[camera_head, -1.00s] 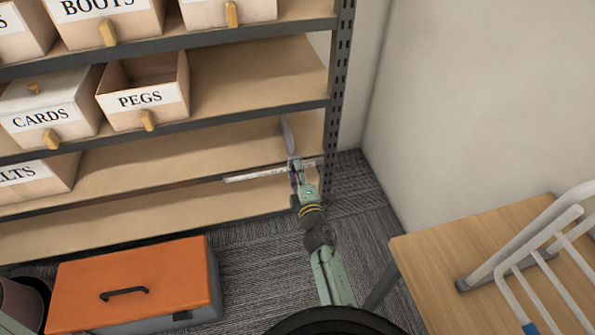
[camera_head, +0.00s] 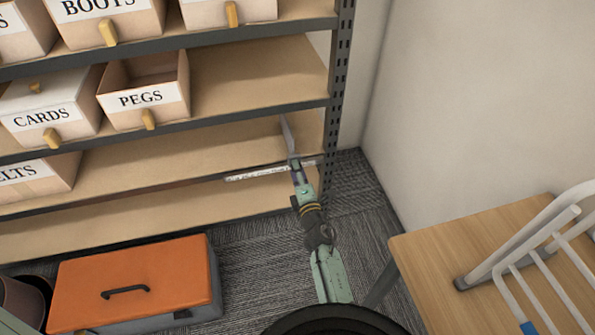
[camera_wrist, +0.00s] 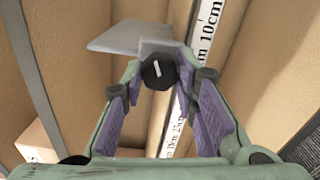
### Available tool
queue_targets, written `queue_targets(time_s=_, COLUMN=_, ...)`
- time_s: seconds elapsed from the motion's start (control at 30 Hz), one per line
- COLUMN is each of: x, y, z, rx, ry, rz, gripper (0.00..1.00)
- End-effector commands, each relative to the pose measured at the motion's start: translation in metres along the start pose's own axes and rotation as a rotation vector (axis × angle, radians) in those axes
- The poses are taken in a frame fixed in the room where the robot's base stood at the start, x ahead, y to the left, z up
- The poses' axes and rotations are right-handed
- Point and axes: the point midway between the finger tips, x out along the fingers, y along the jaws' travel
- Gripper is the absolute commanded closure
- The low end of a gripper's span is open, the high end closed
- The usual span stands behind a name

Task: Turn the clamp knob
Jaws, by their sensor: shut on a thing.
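The clamp knob (camera_wrist: 152,82) is dark and faceted with a white line mark, nearly upright in the wrist view. It sits on a grey clamp with a flat upright plate (camera_wrist: 120,38) at the shelf's front edge. In the head view the plate (camera_head: 289,137) stands near the shelf's right end, and the knob is hidden. My gripper (camera_wrist: 159,76) is shut on the knob, with a fingertip on either side. In the head view my gripper (camera_head: 296,167) reaches the shelf edge just below the plate.
A white measuring strip (camera_wrist: 207,32) runs along the shelf edge behind the clamp. A dark perforated rack post (camera_head: 340,90) stands close on the right. Labelled bins, including PEGS (camera_head: 143,98), sit to the left. An orange-lidded box (camera_head: 135,280) and a wooden table (camera_head: 440,260) flank my arm.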

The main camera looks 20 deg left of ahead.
Motion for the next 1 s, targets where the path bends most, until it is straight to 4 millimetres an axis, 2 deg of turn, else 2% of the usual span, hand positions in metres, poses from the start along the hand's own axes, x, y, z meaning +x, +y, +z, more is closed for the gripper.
queue_targets(time_s=0.03, x=0.0, y=0.0, z=0.0, rx=0.0, ry=0.0, rz=-0.001, gripper=1.0)
queue_targets(time_s=0.07, x=0.0, y=0.0, z=0.0, rx=0.0, ry=0.0, rz=-0.001, gripper=0.72)
queue_targets(time_s=0.37, x=0.0, y=0.0, z=0.0, rx=0.001, ry=0.0, rz=0.0, gripper=0.53)
queue_targets(time_s=0.77, x=-0.003, y=0.0, z=0.002, rx=0.0, ry=-0.002, rz=0.0, gripper=0.53)
queue_targets(time_s=1.0, x=-0.02, y=0.0, z=0.003, rx=-0.001, ry=-0.005, rz=0.0, gripper=0.53)
